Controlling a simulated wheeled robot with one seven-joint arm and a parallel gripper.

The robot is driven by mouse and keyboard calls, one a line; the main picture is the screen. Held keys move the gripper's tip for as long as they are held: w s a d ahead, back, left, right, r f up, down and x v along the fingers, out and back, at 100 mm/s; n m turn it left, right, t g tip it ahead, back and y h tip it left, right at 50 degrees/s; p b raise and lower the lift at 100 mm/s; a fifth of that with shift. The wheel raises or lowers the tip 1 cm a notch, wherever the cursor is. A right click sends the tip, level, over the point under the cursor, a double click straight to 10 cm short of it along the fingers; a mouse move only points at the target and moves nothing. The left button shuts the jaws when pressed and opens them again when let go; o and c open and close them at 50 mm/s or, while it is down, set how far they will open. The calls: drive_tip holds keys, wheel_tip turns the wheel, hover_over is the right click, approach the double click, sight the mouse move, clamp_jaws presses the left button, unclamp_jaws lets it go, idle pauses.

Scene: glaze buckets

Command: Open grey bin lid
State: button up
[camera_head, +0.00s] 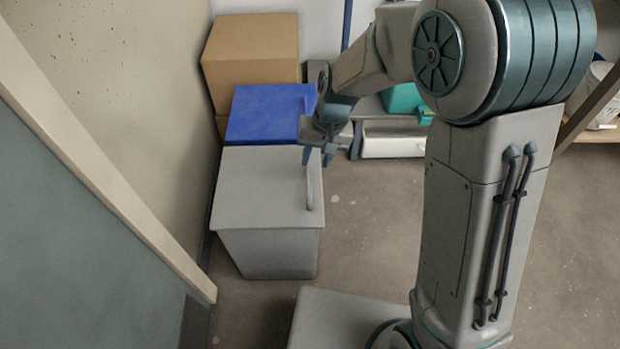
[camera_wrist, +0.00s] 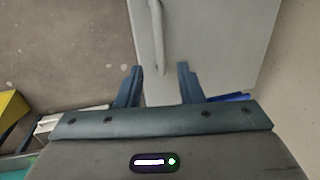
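The grey bin (camera_head: 270,252) stands on the floor with its grey lid (camera_head: 260,185) closed. A bar handle (camera_head: 310,188) runs along the right edge of the lid; in the wrist view the handle (camera_wrist: 157,35) lies ahead of my fingers. My gripper (camera_head: 318,157) is above the far end of the handle. In the wrist view my gripper (camera_wrist: 159,85) is open, with the near end of the handle between the lines of its two fingers. I cannot tell whether the fingers touch the handle.
A blue bin (camera_head: 268,110) stands directly behind the grey one, with cardboard boxes (camera_head: 250,60) behind it. A wall rises close on the left. The floor right of the bin (camera_head: 365,215) is clear.

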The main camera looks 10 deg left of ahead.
sight(309, 180)
drive_tip(key=f+b, duration=0.1)
drive_tip(key=f, duration=0.2)
drive_tip(key=a+f+b, duration=0.1)
drive_tip(key=f, duration=0.3)
drive_tip(key=shift+s+a+f, duration=0.15)
drive_tip(key=shift+a, duration=0.05)
clamp_jaws()
